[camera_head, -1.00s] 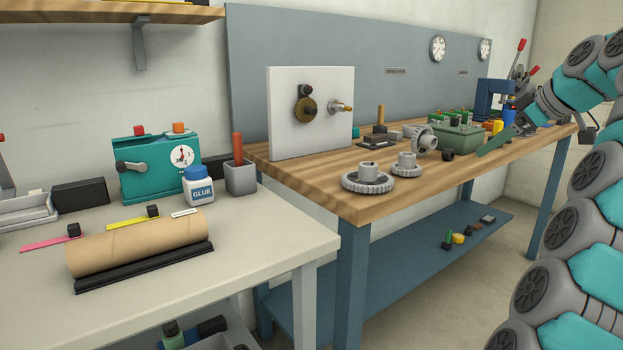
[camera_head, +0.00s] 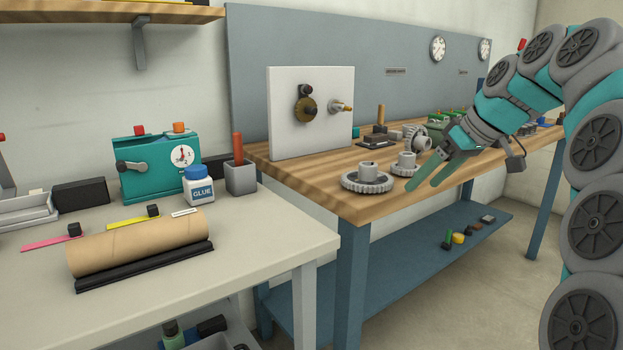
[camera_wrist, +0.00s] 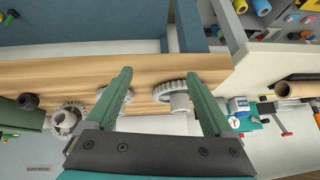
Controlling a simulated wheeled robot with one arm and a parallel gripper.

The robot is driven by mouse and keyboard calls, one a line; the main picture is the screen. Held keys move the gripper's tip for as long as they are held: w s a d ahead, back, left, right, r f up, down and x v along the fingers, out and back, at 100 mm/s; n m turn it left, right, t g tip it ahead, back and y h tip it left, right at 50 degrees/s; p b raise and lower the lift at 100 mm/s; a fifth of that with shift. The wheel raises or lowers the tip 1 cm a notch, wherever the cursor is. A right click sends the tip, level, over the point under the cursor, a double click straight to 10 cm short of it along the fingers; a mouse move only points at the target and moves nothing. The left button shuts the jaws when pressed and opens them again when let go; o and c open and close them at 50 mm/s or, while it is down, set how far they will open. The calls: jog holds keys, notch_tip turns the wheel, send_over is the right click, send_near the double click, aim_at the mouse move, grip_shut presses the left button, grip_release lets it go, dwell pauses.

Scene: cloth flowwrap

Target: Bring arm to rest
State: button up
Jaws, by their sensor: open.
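My gripper (camera_head: 432,178) hangs over the front edge of the wooden bench at the right in the head view. Its two green fingers point down and to the left, spread apart and empty. They also show in the wrist view (camera_wrist: 160,85), with the bench top beyond them. A large grey gear (camera_head: 367,180) lies flat on the bench, left of my gripper. A smaller grey gear (camera_head: 404,165) lies just behind the fingertips, partly overlapped by them in the picture. My arm curves up from the right edge.
A white panel with a brass gear (camera_head: 310,130) stands on the bench (camera_head: 320,187). Behind my gripper are another grey gear (camera_head: 414,135) and green parts. A pale table (camera_head: 270,240) at left holds a cardboard tube (camera_head: 138,242), a glue bottle (camera_head: 198,188) and a teal device (camera_head: 150,180).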

jog(key=s+a+f+m+g+h, duration=0.25)
jog(key=s+a+f, duration=0.25)
jog(key=s+f, duration=0.6)
jog(key=s+a+f+m+g+h, duration=0.1)
jog(key=s+a+f+m+g, duration=0.3)
jog(key=s+f, duration=0.7)
jog(key=s+d+f, duration=0.1)
jog(key=s+f, duration=0.2)
jog(key=s, duration=0.5)
jog(key=s+f+h, duration=0.1)
jog(key=s+f, duration=0.3)
jog(key=s, duration=0.4)
jog(key=shift+s+d+f, duration=0.15)
jog(key=shift+d+f, duration=0.1)
jog(key=shift+d, duration=0.1)
jog(key=shift+g, duration=0.25)
